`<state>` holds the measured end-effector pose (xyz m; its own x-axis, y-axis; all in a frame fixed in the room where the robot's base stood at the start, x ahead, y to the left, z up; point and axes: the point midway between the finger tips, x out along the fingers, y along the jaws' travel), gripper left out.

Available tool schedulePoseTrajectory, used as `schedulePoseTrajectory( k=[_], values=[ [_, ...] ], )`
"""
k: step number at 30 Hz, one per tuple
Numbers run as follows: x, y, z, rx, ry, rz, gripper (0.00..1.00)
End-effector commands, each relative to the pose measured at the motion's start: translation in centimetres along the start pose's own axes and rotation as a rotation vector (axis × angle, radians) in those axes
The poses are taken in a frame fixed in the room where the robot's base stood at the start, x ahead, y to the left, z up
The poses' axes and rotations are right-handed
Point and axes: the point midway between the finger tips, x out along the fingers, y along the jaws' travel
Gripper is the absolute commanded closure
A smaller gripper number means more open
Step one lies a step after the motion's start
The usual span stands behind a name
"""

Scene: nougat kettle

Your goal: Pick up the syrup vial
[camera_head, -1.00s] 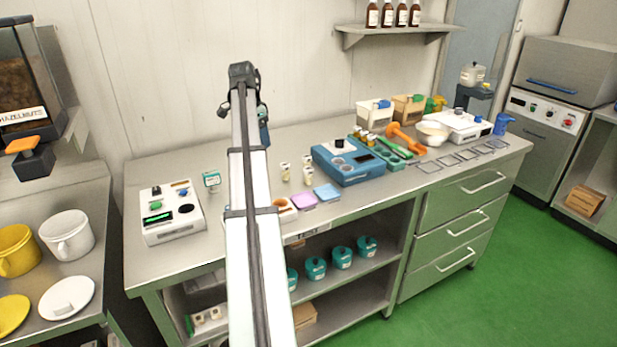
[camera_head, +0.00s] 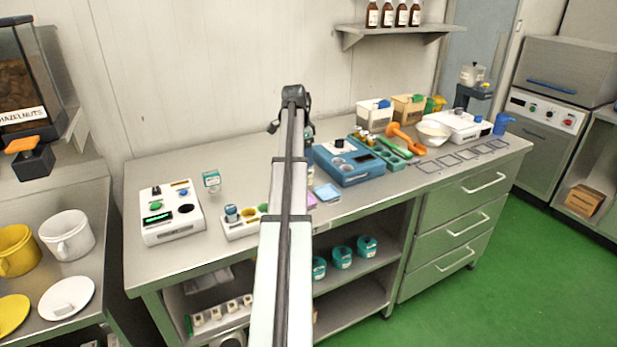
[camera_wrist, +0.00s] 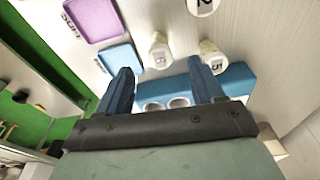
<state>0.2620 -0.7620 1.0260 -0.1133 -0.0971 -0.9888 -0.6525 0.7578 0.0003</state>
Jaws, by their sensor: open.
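In the wrist view my gripper (camera_wrist: 158,72) is open, its two blue fingers spread apart. A small pale vial (camera_wrist: 158,52) shows between the fingertips, a little beyond them, with a dark mark on its label. A second pale vial (camera_wrist: 211,57) with a numbered label is beside the right fingertip. A round white top (camera_wrist: 202,5) with a black number is at the upper edge. I cannot tell which is the syrup vial.
Purple (camera_wrist: 92,20) and light blue (camera_wrist: 122,55) pads lie left in the wrist view. A white rack (camera_head: 240,227) with coloured wells stands left of my arm.

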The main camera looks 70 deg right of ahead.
Motion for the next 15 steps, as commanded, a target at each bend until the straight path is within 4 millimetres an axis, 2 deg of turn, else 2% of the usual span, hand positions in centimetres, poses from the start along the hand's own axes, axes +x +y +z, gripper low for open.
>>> schedulePoseTrajectory(
  k=[3,11,15],
  values=[
    [1.0,0.0,0.0,0.000,0.000,0.000,0.33],
    [2.0,0.0,-0.1,-0.001,0.000,0.000,0.33],
    [3.5,0.1,-0.4,-0.001,0.000,0.000,0.33]
  ],
)
